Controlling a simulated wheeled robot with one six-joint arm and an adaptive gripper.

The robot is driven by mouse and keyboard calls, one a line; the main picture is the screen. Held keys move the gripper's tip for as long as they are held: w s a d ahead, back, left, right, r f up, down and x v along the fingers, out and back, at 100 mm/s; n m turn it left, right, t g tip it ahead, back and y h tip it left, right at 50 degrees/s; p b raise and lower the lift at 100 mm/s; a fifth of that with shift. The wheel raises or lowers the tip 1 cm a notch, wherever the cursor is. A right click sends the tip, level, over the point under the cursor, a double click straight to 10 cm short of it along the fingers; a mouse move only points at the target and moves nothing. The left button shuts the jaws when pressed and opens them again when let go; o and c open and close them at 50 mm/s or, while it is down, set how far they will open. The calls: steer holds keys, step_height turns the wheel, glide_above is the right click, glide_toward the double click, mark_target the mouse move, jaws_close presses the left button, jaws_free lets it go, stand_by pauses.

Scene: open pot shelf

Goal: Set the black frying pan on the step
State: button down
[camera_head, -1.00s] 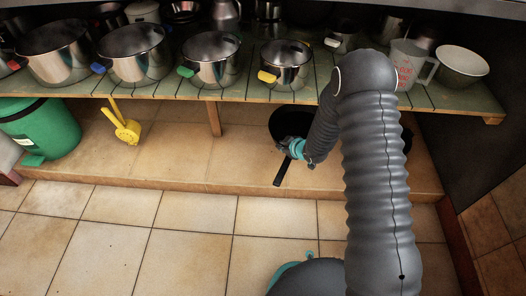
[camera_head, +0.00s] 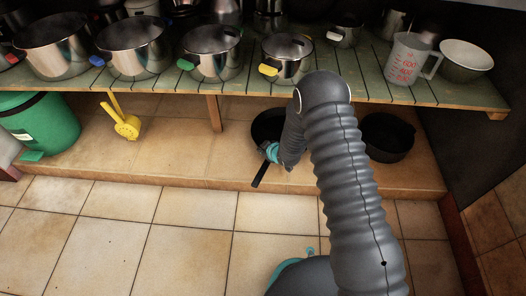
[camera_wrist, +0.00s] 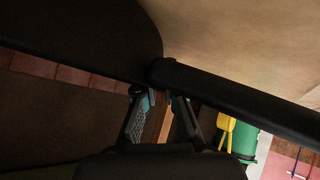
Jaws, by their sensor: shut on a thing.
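The black frying pan (camera_head: 262,122) is under the shelf, over the tiled step (camera_head: 190,150), with its handle (camera_head: 260,175) pointing toward the front edge. My gripper (camera_head: 271,152) is shut on the pan near the base of the handle. In the wrist view the dark pan (camera_wrist: 80,30) fills the upper left and its handle (camera_wrist: 235,94) runs to the right, across my gripper's fingers (camera_wrist: 160,100). My arm hides the pan's right side. I cannot tell whether the pan touches the step.
A black pot (camera_head: 387,137) stands on the step to the right, behind my arm. A yellow scoop-like thing (camera_head: 125,124) and a green bin (camera_head: 40,125) are at the left. Steel pots (camera_head: 212,55) line the shelf above. A wooden post (camera_head: 213,113) stands left of the pan.

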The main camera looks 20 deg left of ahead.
steer(key=shift+f, duration=0.4)
steer(key=c, duration=1.3)
jaws_free()
steer(key=p+v, duration=0.1)
steer(key=v, duration=1.1)
